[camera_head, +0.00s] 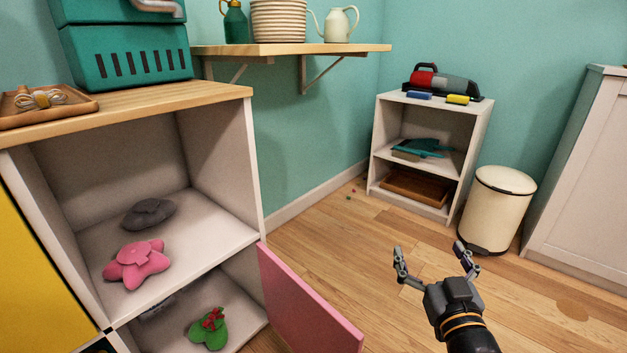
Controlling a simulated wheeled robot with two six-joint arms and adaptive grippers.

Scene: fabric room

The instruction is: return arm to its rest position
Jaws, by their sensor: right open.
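My right gripper (434,262) is open and empty. It comes in from the bottom right, with its two fingers spread apart and pointing up in the picture, over the wooden floor. It touches nothing that I can see. My left gripper is not in view.
A white cabinet (224,160) stands at left, holding a pink star-shaped item (136,264), a grey item (149,213) and a green item (208,328). Its pink door (305,305) hangs open. A cream bin (497,212) and small shelf (480,140) stand behind. Floor around my gripper is clear.

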